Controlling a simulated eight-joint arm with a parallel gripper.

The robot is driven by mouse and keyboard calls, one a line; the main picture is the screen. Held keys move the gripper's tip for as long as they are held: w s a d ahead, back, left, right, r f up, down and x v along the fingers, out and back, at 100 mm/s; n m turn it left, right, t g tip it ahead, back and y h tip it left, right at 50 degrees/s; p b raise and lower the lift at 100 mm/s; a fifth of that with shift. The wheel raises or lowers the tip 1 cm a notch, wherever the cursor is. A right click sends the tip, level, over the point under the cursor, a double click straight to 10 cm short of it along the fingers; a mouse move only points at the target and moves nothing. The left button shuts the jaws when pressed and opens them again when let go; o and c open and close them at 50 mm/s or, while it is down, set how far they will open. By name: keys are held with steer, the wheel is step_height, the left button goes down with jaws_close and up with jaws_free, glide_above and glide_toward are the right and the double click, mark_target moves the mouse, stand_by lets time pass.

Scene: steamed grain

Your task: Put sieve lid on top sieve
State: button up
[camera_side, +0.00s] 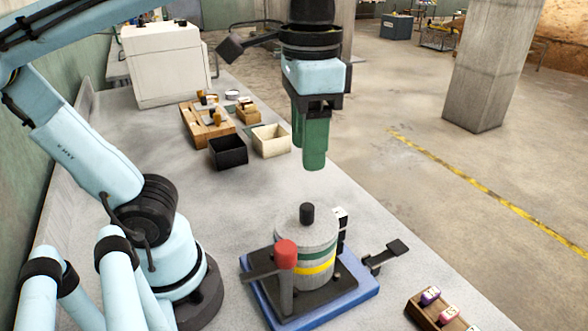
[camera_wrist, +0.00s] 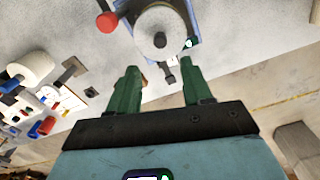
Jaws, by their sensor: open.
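The sieve lid (camera_side: 324,230) is a grey disc with an upright black knob (camera_side: 307,214). It rests on top of the sieve stack (camera_side: 318,268), which has green and yellow bands and stands on a blue and black base (camera_side: 357,288). In the wrist view the lid (camera_wrist: 147,24) and its knob (camera_wrist: 160,40) show at the top, beyond the fingertips. My gripper (camera_side: 309,160) hangs above the lid, clear of it, with its green fingers pointing down. In the wrist view the fingers (camera_wrist: 162,75) are wide apart with nothing between them.
A red-knobbed clamp (camera_side: 286,252) stands in front of the stack, and a black arm (camera_side: 386,256) sticks out at its right. A wooden rack of vials (camera_side: 440,310) is at the lower right. Black (camera_side: 229,153) and cream boxes (camera_side: 271,141) stand further back. The bench between is clear.

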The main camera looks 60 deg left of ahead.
steer(key=w+a+f+n+t, duration=0.1)
steer(key=w+a+f+t, duration=0.2)
steer(key=f, duration=0.3)
steer(key=w+a+f+n+t, duration=0.2)
steer(key=w+a+f+t, duration=0.2)
steer(key=f, duration=0.3)
steer(key=shift+w+f, duration=0.15)
steer(key=shift+w, duration=0.15)
stand_by(0.3)
